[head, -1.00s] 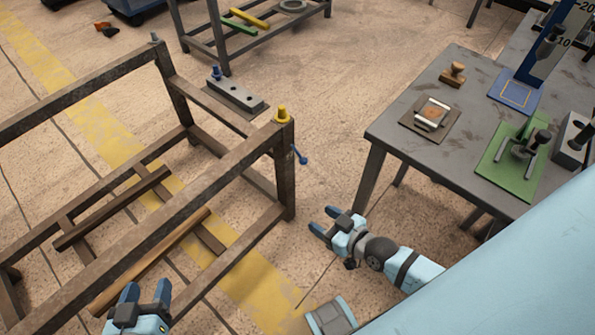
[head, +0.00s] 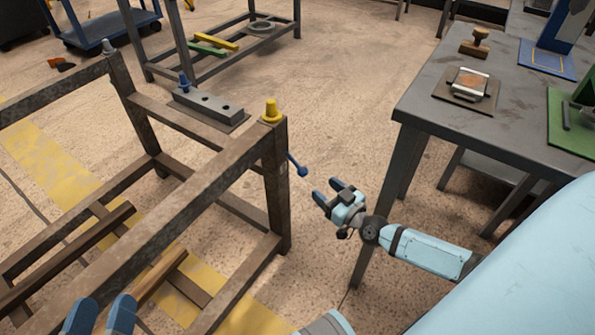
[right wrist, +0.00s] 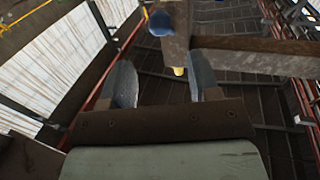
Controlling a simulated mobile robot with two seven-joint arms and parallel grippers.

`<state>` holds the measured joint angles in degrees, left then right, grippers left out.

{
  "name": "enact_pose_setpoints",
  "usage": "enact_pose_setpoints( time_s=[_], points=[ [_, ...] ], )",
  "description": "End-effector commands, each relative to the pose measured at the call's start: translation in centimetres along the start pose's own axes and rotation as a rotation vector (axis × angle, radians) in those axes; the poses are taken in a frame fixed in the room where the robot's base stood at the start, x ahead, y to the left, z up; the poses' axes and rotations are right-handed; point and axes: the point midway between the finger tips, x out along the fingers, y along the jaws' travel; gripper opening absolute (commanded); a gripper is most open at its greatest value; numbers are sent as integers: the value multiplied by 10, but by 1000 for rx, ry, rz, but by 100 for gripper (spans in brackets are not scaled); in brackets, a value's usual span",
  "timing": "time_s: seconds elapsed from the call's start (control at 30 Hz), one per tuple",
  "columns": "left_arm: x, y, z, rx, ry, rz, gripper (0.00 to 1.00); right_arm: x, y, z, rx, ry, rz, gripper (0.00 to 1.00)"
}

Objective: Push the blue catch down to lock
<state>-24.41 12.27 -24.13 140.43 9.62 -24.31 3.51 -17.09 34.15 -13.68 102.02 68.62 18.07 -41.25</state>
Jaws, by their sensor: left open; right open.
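The blue catch (head: 298,165) is a short lever with a round end. It sticks out, slanting down, from the side of the rusty rack's (head: 275,190) near corner post, below a yellow peg (head: 271,111). My right gripper (head: 333,196) is open and empty, just right of and slightly below the catch in the picture, apart from it. In the right wrist view, a blue round end (right wrist: 160,22), apparently the catch's, shows beyond the open fingers (right wrist: 158,85). My left gripper (head: 98,315) is open at the lower left, in front of the rack's beam and partly cut off.
A grey table (head: 420,112) stands to the right, with a stamp (head: 475,43) and a small board (head: 467,92). Another rack (head: 215,55) stands behind. Floor between rack and table is open.

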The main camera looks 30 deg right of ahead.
Motion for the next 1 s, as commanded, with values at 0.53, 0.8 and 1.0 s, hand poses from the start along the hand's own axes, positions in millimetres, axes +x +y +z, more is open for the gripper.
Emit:
enact_pose_setpoints(
  time_s=[0.53, 0.8, 1.0],
  points=[
    [2, -6, 32, 14, -97, 13, 58, 104, 0, 1, 1, 1, 0, 56],
    [2, -7, 32, 25, -93, 13, 58, 115, -1, 0, 1, -1, -2, 56],
    [2, -7, 31, 25, -93, 13, 58, 114, -1, 0, 1, -1, -1, 52]
  ],
)
